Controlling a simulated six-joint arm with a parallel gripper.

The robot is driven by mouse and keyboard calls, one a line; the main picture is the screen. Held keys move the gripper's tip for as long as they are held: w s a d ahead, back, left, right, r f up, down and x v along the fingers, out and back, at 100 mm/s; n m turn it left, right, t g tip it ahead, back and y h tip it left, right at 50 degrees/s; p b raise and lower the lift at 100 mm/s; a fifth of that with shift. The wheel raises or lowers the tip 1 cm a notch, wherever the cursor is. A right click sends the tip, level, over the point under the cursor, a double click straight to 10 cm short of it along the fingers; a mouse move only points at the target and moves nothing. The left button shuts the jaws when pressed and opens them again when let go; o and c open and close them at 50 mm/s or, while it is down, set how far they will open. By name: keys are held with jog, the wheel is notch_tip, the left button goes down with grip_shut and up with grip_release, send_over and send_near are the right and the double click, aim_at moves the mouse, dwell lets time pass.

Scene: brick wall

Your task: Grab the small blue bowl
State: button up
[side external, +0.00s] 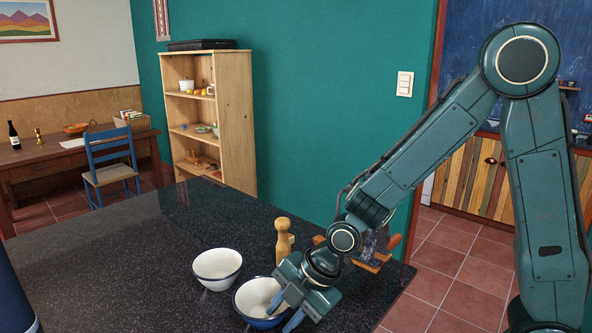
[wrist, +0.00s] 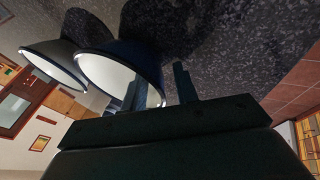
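The small blue bowl (side external: 250,299), blue outside and white inside, stands upright on the dark speckled counter. It also shows in the wrist view (wrist: 112,76), left of centre. My gripper (side external: 279,320) is low at the bowl's right side, its two blue fingers pointing down at the rim. In the wrist view my gripper (wrist: 159,76) has its fingers apart, with the bowl's near edge seeming to lie between them. I cannot tell whether either finger touches the bowl. My gripper hides part of the bowl's right side in the side view.
A white bowl with a dark rim (side external: 217,266) stands close by, behind and left of the blue bowl. A wooden mill (side external: 283,240) and a wooden rack (side external: 372,262) stand behind my gripper. A dark blue object (side external: 12,290) is at the left edge. The counter's left part is clear.

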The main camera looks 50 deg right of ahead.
grip_shut()
dwell(0.3)
notch_tip(320, 180, up, 20)
dwell(0.9)
jog(key=shift+f, duration=0.1)
dwell(0.6)
